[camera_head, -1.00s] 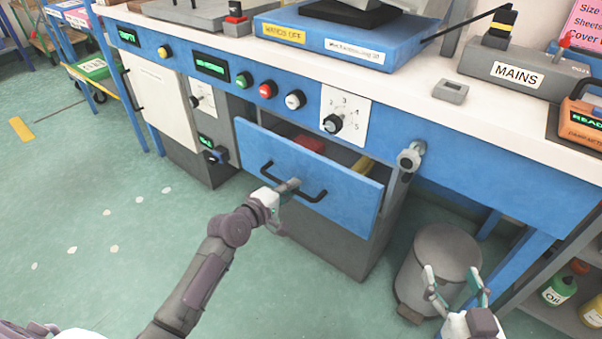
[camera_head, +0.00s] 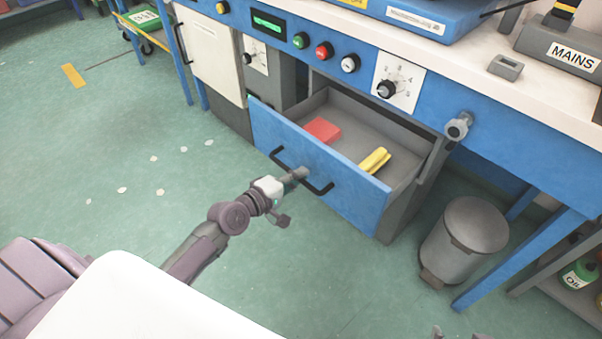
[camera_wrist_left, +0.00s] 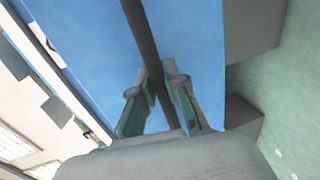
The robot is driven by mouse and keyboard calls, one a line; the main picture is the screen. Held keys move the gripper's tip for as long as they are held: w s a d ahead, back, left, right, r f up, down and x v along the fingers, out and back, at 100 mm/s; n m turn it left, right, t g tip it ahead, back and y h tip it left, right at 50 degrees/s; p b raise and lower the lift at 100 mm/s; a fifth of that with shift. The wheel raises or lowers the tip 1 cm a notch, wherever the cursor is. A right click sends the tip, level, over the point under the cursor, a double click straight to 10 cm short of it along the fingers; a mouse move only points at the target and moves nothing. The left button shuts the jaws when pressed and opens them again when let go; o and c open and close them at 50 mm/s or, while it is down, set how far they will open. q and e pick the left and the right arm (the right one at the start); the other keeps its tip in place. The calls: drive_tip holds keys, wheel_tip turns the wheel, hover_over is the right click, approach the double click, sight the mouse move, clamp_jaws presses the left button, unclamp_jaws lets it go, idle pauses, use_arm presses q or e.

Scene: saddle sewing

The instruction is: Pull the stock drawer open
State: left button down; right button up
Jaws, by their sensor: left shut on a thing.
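The stock drawer (camera_head: 312,155) has a blue front and stands well out from the bench, its inside showing. A red block (camera_head: 322,130) and a yellow item (camera_head: 375,160) lie in it. Its dark bar handle (camera_head: 322,190) runs across the front. My left gripper (camera_head: 298,174) is shut on the handle near its middle. In the left wrist view the two green-padded fingers (camera_wrist_left: 160,95) sit on either side of the dark bar, against the blue front. Only the fingertips of my right gripper (camera_head: 458,334) show at the bottom edge, apart from each other and away from the drawer.
A grey bin (camera_head: 465,240) stands on the floor right of the drawer. A grey knob (camera_head: 459,126) sticks out from the blue bench front. A shelf with a green bottle (camera_head: 578,274) is at the far right.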

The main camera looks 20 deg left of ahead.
idle(0.3)
use_arm(q)
drive_tip(key=c, duration=1.2)
unclamp_jaws()
drive_tip(key=shift+s, duration=0.1)
drive_tip(key=v, duration=1.2)
drive_tip(key=shift+f, duration=0.1)
